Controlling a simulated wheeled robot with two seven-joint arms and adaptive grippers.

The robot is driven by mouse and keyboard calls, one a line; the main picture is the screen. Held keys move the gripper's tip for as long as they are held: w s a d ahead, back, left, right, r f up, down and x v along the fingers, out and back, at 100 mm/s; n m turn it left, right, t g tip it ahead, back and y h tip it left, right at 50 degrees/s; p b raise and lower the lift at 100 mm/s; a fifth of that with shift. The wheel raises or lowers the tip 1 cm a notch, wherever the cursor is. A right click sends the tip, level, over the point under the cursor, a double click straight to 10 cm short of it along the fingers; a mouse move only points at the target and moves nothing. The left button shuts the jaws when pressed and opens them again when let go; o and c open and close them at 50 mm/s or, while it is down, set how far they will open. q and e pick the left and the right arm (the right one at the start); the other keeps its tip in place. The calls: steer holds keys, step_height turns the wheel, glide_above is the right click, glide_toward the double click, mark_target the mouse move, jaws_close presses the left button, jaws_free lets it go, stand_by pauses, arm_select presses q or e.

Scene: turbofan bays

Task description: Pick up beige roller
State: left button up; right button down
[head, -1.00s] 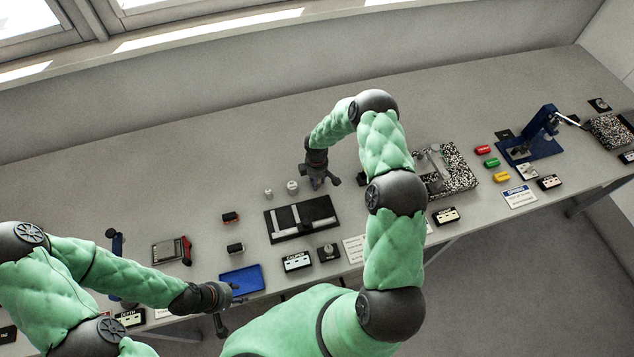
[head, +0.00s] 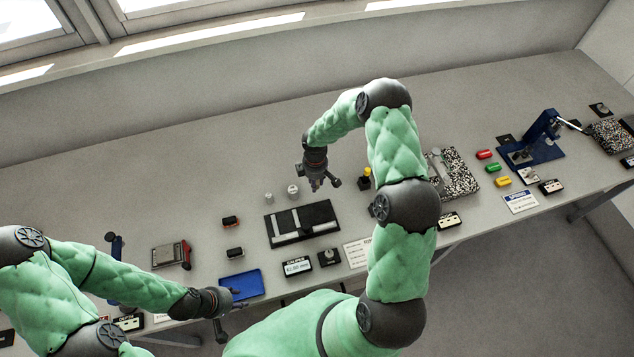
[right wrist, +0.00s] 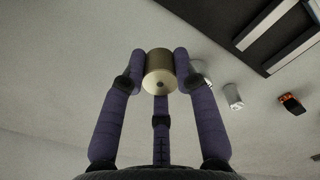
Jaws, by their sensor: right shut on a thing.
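The beige roller (right wrist: 160,72) is a short cylinder with a small dark hole in its end face. In the right wrist view it sits between the purple fingers of my right gripper (right wrist: 160,80), which is shut on it, with the table surface behind. In the head view my right gripper (head: 315,184) hangs over the table, above and behind the black tray; the roller cannot be made out there. My left gripper (head: 232,310) is near the front edge by the blue tray; its jaw state is too small to tell.
A black tray (head: 333,227) with light bars lies in front of my right gripper. Two small pale cylinders (head: 293,191) stand behind it. A blue tray (head: 241,284) and a caliper display box (head: 297,267) are near the front edge. The back of the table is clear.

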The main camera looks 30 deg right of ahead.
arm_select(q)
steer(key=shift+f, duration=0.25)
steer(key=shift+f+b, duration=0.7)
steer(key=shift+b, duration=0.15)
arm_select(e)
steer(key=s+a+r, duration=0.7)
steer(key=s, duration=0.1)
steer(key=shift+a, duration=0.4)
steer(key=shift+s+f, duration=0.1)
steer(key=shift+s, duration=0.05)
